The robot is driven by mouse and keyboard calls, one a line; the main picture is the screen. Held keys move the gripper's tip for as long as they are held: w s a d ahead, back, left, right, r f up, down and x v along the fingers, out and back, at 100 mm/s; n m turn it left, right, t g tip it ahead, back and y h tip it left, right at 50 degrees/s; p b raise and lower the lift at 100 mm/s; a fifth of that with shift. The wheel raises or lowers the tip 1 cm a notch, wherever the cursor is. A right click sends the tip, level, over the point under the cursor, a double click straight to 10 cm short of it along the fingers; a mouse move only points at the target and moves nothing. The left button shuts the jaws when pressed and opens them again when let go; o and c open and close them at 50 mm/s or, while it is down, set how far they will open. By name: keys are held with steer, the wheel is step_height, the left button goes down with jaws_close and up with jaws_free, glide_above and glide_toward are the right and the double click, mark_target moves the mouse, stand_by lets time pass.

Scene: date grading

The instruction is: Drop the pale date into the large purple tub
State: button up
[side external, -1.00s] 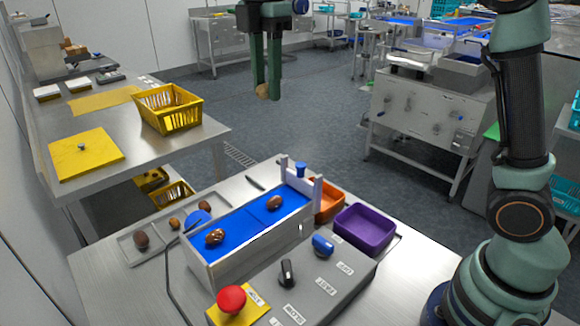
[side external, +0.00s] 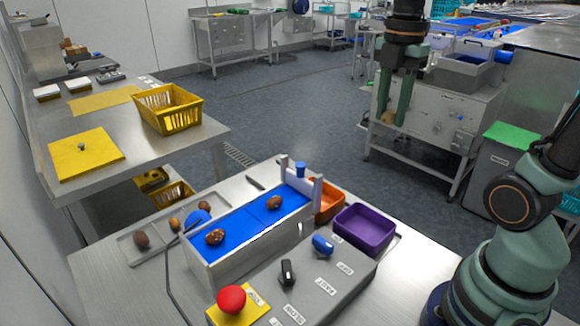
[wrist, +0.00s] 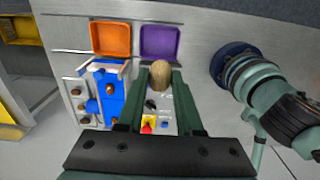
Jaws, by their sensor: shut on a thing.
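My gripper (side external: 393,118) is shut on the pale date, a tan oval (wrist: 160,75) between its fingertips in the wrist view. In the side view the date (side external: 387,116) shows small at the fingertips, high above the table. The large purple tub (side external: 341,228) stands on the table's right part, right of an orange tub. In the wrist view the purple tub (wrist: 144,55) lies just beyond the date, which overlaps its near edge in the picture. The part of the tub I see looks empty.
The orange tub (side external: 326,214) is beside the blue belt (side external: 245,226), which carries brown dates. A grey control box (side external: 300,285) with knobs and a red button (side external: 231,299) stands in front. More dates lie in a tray (side external: 129,250) at left.

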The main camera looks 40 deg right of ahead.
glide_above(367, 230)
step_height(367, 230, down, 24)
steer(key=shift+a+f, duration=0.1)
steer(key=shift+f, duration=0.1)
stand_by(0.4)
steer(key=o, duration=1)
steer(key=shift+r, duration=0.15)
step_height(367, 230, up, 12)
steer(key=a+r+m+t, duration=0.5)
steer(key=a+r+m, duration=0.2)
steer(key=m, duration=1.1)
steer(key=shift+a+r+t, duration=0.2)
steer(key=shift+r+t, duration=0.1)
steer(key=shift+r, duration=0.25)
